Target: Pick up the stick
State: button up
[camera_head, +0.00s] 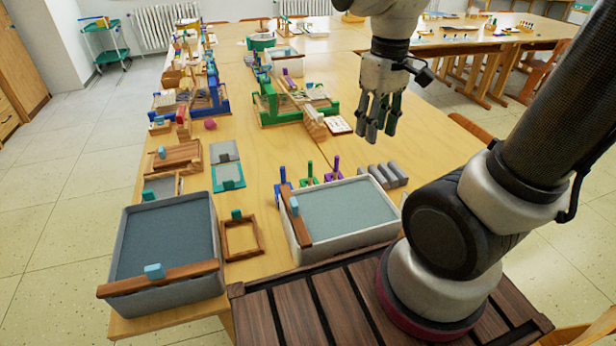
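My gripper (381,130) hangs above the right part of the long table, fingers pointing down. Its fingers look spread apart, with nothing seen between them. I cannot tell which thing is the stick. One brown wooden bar (160,279) with a light blue block on it lies across the front rim of the dark grey tray. Another brown bar (295,217) lies along the left rim of the white-grey tray. Several short grey rods (389,175) lie side by side behind that tray, below and in front of my gripper in the picture.
The dark grey tray (117,243) and the white-grey tray (397,222) stand near the front of the table (262,175). An empty wooden frame (259,247) lies between them. Green (311,176) and purple upright pieces stand behind. A green-framed loom (270,105) stands farther back.

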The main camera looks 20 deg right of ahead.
aim_at(310, 162)
jog(key=w+a+f+n, duration=0.3)
jog(key=w+f, duration=0.1)
jog(key=w+a+f+n, duration=0.3)
jog(key=w+f+n, duration=0.1)
jog(key=w+a+f+n, duration=0.3)
jog(key=w+f+n, duration=0.1)
jog(key=w, duration=0.1)
jog(key=shift+a+f, duration=0.1)
jog(key=shift+a, duration=0.1)
jog(key=shift+f, duration=0.25)
notch_tip(310, 162, down, 7)
jog(key=shift+w+f, duration=0.15)
grip_shut()
